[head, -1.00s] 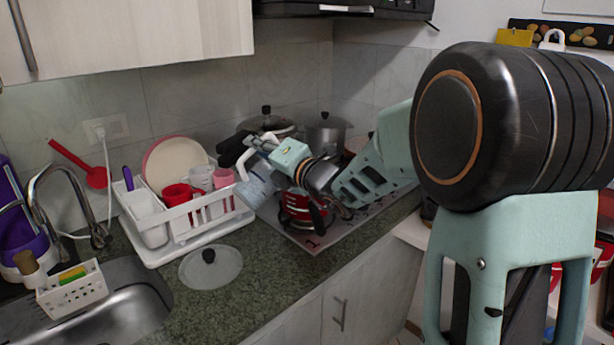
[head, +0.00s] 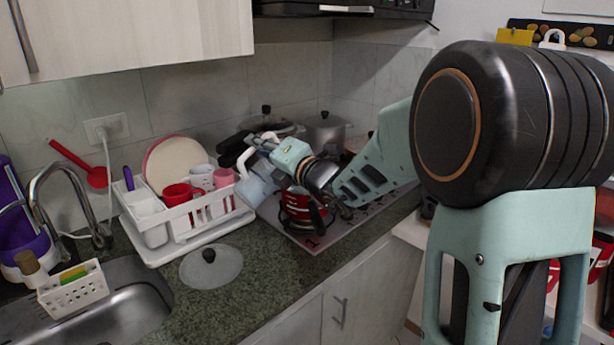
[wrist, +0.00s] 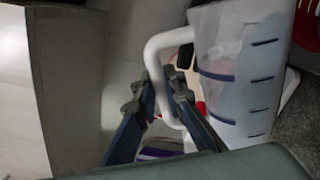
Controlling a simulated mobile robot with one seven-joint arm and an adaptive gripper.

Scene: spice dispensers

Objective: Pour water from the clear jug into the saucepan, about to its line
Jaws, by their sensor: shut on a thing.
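The clear jug (head: 254,188) is held up between the dish rack and the stove in the head view. Its translucent side with blue marks also shows in the wrist view (wrist: 240,75). My gripper (head: 256,143) is shut on the jug's white handle; its fingers (wrist: 163,80) meet at the handle in the wrist view. I cannot make out the water level. A red pot (head: 298,208) sits on the stove just right of the jug, partly hidden by my wrist; I cannot tell whether it is the saucepan. No fill line is visible.
A white dish rack (head: 160,250) with cups and plates stands left of the jug. A glass lid (head: 225,272) lies on the counter in front. Large metal pots (head: 327,133) stand behind my arm. The sink (head: 130,310) is at front left.

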